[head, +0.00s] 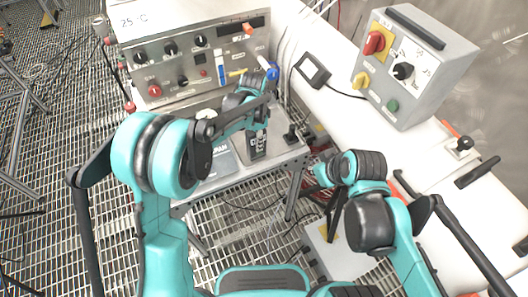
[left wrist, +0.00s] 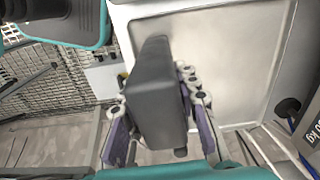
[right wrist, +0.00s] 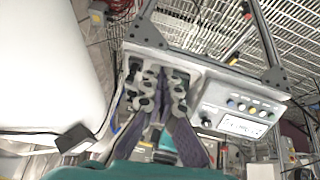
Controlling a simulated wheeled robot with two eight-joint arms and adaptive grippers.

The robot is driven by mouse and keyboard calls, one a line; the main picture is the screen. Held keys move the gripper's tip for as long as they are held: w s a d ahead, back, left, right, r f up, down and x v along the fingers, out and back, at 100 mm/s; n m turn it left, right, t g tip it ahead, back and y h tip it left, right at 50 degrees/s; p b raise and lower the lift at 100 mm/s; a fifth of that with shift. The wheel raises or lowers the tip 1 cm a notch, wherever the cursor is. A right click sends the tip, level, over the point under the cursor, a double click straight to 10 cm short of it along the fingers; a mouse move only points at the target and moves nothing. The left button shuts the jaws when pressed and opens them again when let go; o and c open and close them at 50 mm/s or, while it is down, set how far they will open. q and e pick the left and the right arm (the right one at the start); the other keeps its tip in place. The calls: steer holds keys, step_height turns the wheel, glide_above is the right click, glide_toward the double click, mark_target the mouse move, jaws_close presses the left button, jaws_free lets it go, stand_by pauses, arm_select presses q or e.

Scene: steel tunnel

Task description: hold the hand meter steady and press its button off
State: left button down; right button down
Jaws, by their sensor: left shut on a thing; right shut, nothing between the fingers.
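The hand meter (head: 257,145) is a dark, slim box at the front right of the metal bench, below my left gripper (head: 258,110). In the left wrist view the meter (left wrist: 155,95) shows as a plain dark grey block between the two purple fingers of my left gripper (left wrist: 168,115), which is shut on it. I cannot make out its button. My right gripper (right wrist: 158,95) is shut and empty in the right wrist view. In the head view the right arm is at the lower right, apart from the meter, and its fingertips are not clear.
A steel control panel (head: 190,65) with knobs stands at the back of the bench (head: 235,178). A grey switch box (head: 412,75) sits on the white pipe (head: 345,125) at right. A black frame-like object (head: 312,70) lies on the pipe. Grating floor shows at left.

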mark_target(259, 153)
steer(key=w+a+f+n+g+y, duration=0.1)
steer(key=w+a+f+n+y, duration=0.1)
steer(key=n, duration=0.6)
steer(key=w+a+f+n+g+y, duration=0.1)
steer(key=w+a+f+n+y, duration=0.2)
steer(key=w+n, duration=0.3)
steer(key=shift+a+f+n+g, duration=0.15)
steer(key=shift+a+n+g, duration=0.3)
steer(key=shift+n, duration=0.85)
steer(key=shift+a, duration=0.15)
steer(key=shift+w+a+f, duration=1.05)
steer(key=shift+a+f, duration=0.1)
steer(key=shift+f, duration=0.2)
steer(key=shift+w+a+f, duration=1.1)
steer(key=shift+f, duration=0.25)
steer(key=shift+w+a+f, duration=1.05)
steer(key=shift+a+f, duration=0.1)
steer(key=shift+f, duration=0.2)
